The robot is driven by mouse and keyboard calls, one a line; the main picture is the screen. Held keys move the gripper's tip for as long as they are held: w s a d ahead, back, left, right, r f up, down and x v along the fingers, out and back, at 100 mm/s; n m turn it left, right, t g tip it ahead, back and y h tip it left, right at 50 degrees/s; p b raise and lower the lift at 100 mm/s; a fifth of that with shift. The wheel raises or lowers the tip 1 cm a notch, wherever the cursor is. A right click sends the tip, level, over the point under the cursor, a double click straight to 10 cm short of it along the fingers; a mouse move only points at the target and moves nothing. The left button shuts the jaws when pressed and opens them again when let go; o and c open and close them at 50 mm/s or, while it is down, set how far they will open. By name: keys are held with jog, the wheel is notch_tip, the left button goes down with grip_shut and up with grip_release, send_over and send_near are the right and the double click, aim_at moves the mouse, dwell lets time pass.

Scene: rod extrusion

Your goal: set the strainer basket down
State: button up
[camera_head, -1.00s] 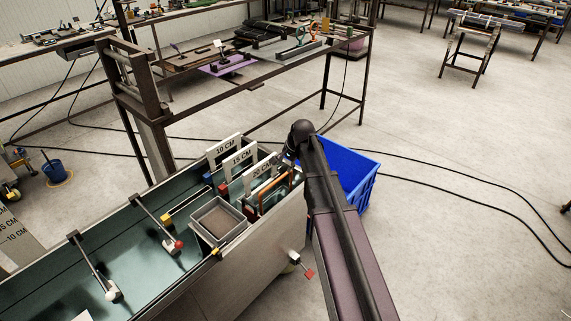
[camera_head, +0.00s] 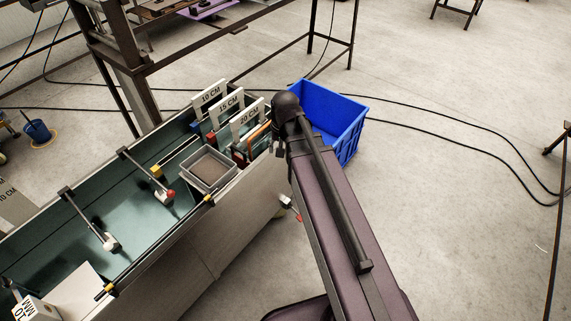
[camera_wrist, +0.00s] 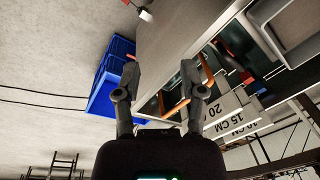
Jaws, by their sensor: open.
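The strainer basket, a grey rectangular basket with a brown mesh floor (camera_head: 208,168), sits at the right end of the long green-lined trough. It is upright, and nothing holds it. My gripper (camera_wrist: 158,85) is open in the wrist view, fingers spread, with nothing seen gripped. Behind and between the fingers lie the trough's end and an orange-edged frame (camera_wrist: 206,70). In the head view the gripper is mostly hidden by my dark arm, just right of the trough's end and of the basket.
Upright plates marked 10, 15 and 20 CM (camera_head: 247,118) stand in the trough (camera_head: 135,215) behind the basket. A blue crate (camera_head: 345,125) stands on the floor right of my arm. Levers with red and white knobs (camera_head: 165,195) cross the trough. Open floor lies right.

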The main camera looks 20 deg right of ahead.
jog(key=s+n+g+h, duration=0.1)
jog(key=s+n, duration=0.2)
jog(key=s, duration=0.4)
jog(key=shift+s, duration=0.2)
